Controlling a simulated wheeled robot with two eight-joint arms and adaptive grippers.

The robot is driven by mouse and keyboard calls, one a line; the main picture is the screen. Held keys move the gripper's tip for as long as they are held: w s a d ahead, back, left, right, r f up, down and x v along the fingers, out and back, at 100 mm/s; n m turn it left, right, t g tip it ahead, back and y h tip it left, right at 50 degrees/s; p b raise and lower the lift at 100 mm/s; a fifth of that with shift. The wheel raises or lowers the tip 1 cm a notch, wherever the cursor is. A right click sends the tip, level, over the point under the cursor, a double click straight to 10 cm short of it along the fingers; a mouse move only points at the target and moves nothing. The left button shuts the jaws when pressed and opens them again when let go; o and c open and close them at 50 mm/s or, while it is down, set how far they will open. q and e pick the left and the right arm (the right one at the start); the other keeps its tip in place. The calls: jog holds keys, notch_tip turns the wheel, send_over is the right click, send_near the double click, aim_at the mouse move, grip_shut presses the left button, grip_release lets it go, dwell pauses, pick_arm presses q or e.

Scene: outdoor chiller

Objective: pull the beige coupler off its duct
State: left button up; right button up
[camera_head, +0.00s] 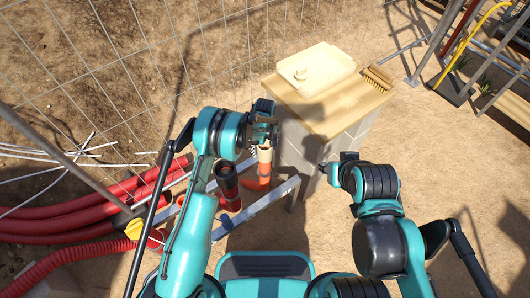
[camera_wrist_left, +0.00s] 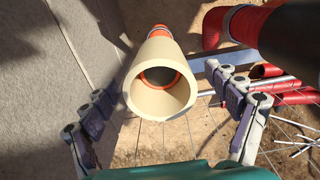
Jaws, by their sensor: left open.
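The beige coupler (camera_head: 265,154) sits on the top end of an upright orange duct (camera_head: 264,173) beside the table. In the left wrist view I look down on the coupler (camera_wrist_left: 146,62), with its open round mouth toward the camera. The orange duct (camera_wrist_left: 160,31) shows beyond it. My left gripper (camera_head: 264,122) is just above the coupler. In the left wrist view its fingers (camera_wrist_left: 172,100) are spread, one on each side of the coupler, with gaps visible. My right gripper (camera_head: 328,166) is right of the duct, near the table's front; its jaws are too small to read.
A darker duct (camera_head: 228,184) stands just left. Red hoses (camera_head: 75,222) lie at the left, before a wire fence.

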pick_arm(q)
grip_shut()
jog(key=shift+r, duration=0.75)
notch_tip(320, 180, up, 7)
jog(key=p, duration=0.3)
jog(key=shift+p, duration=0.35)
dwell(0.4)
jog(key=c, duration=1)
grip_release()
jog(key=shift+c, duration=0.2)
grip_shut()
